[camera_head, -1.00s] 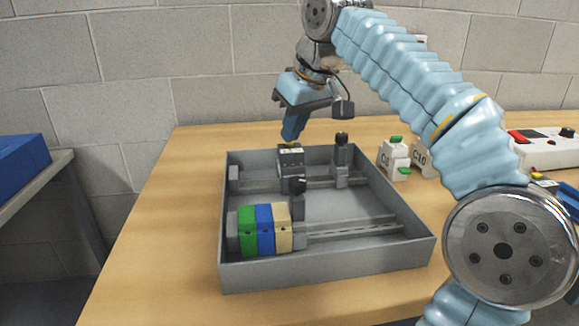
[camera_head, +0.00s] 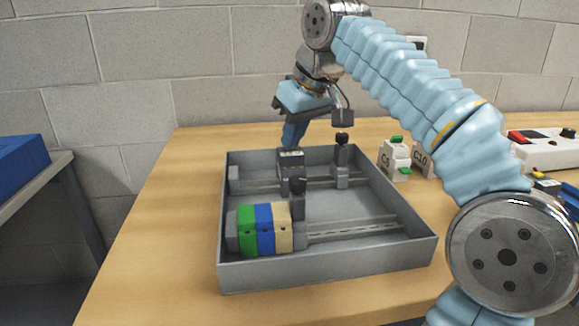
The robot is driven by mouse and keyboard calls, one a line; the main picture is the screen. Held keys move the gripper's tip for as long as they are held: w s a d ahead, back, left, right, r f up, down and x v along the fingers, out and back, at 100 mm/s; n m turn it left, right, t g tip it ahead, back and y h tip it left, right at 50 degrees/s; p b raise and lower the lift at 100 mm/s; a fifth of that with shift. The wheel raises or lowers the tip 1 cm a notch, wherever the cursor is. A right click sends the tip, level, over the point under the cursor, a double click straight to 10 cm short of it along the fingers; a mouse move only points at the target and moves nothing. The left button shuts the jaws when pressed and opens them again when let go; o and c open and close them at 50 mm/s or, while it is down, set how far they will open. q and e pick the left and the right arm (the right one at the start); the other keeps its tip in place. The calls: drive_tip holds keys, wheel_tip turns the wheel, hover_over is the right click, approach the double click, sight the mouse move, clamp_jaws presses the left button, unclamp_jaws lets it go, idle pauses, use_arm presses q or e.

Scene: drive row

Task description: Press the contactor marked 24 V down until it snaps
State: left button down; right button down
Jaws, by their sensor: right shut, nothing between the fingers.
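A dark grey contactor (camera_head: 291,166) sits on the rear rail (camera_head: 318,184) in the grey tray. Its pale top label is too small to read, so I cannot confirm 24 V. My right gripper (camera_head: 293,142) is shut and empty, pointing down just behind the contactor's top edge. Its fingertips are partly hidden there, and I cannot tell whether they touch it. My left gripper is not in view.
The grey tray (camera_head: 330,272) also holds green, blue (camera_head: 265,230) and beige blocks on the front rail and black-topped end stops (camera_head: 341,160). White-and-green parts (camera_head: 395,158) and a white device (camera_head: 545,150) stand right. Table left of the tray is clear.

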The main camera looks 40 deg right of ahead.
sight(292, 152)
wheel_tip(292, 152, up, 3)
drive_tip(key=p, duration=0.3)
drive_tip(key=shift+r, duration=2.55)
